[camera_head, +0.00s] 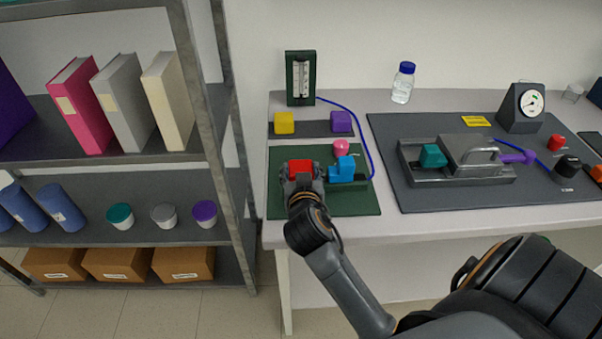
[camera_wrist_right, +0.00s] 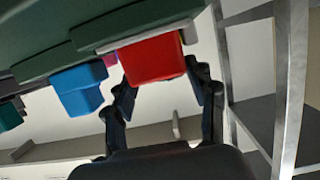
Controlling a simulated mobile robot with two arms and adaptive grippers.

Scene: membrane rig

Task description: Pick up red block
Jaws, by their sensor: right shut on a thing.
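The red block (camera_head: 301,167) is on the left part of the green mat (camera_head: 300,207) on the table. My right gripper (camera_head: 301,178) reaches it from the front and is shut on it. In the right wrist view, which is turned over, the red block (camera_wrist_right: 153,60) shows between the two dark fingers of the right gripper (camera_wrist_right: 165,92). In that view a grey piece lies along the block's edge by the green surface. Whether the block is clear of its support I cannot tell. My left gripper is not in view.
A blue block (camera_head: 343,169) and a pink knob (camera_head: 341,147) are just right of the red block. Yellow (camera_head: 284,123) and purple (camera_head: 341,121) blocks stand behind. A blue cable (camera_head: 366,140) runs along the mat's right side. A metal rig (camera_head: 470,155) is farther right. Shelves (camera_head: 215,130) stand left.

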